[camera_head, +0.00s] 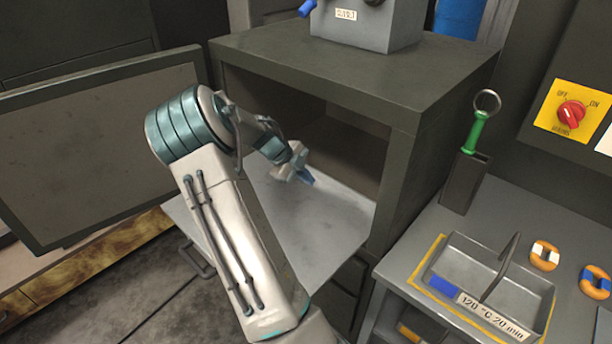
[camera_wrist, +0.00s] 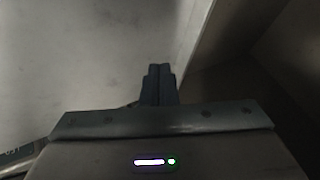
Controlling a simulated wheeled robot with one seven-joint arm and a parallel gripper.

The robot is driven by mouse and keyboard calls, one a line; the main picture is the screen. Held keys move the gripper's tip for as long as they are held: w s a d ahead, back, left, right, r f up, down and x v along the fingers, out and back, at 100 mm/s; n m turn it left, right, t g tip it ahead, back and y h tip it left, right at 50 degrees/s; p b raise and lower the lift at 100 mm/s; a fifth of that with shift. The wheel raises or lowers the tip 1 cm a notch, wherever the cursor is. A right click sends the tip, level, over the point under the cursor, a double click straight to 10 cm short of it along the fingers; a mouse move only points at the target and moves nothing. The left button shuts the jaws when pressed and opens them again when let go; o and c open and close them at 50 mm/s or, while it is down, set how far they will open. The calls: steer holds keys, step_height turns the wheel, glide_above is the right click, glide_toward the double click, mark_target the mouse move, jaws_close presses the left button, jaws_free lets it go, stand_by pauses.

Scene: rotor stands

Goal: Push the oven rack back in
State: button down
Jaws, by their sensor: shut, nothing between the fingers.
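The oven (camera_head: 420,110) is a dark box with its front open and its door (camera_head: 95,150) swung wide to the left. The oven rack (camera_head: 335,215) is a flat light-grey plate that sticks out of the opening toward the front. A small handle (camera_head: 197,262) shows at its front left edge. My gripper (camera_head: 306,178) is over the rack, near the oven opening, with its blue fingers together and empty. In the wrist view the shut fingers (camera_wrist: 158,84) point across the pale rack surface (camera_wrist: 90,50). My arm hides part of the rack.
A grey box (camera_head: 365,28) stands on the oven. To the right, a bench holds a metal tray (camera_head: 490,275) with a label, a green-handled tool (camera_head: 476,130) in a holder, and orange rings (camera_head: 544,256). A red switch (camera_head: 571,114) is on the wall. The open door stands left of my arm.

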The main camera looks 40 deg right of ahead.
mark_target(338, 192)
steer(key=p+x, duration=0.1)
steer(key=x, duration=0.6)
steer(key=shift+s+d+f+p, duration=0.15)
steer(key=shift+s+d+p, duration=0.15)
steer(key=shift+d, duration=0.05)
steer(key=shift+w+d+p, duration=0.2)
steer(key=shift+d+p, duration=0.2)
steer(key=shift+d, duration=0.65)
steer(key=shift+w+d, duration=0.1)
steer(key=shift+d, duration=0.75)
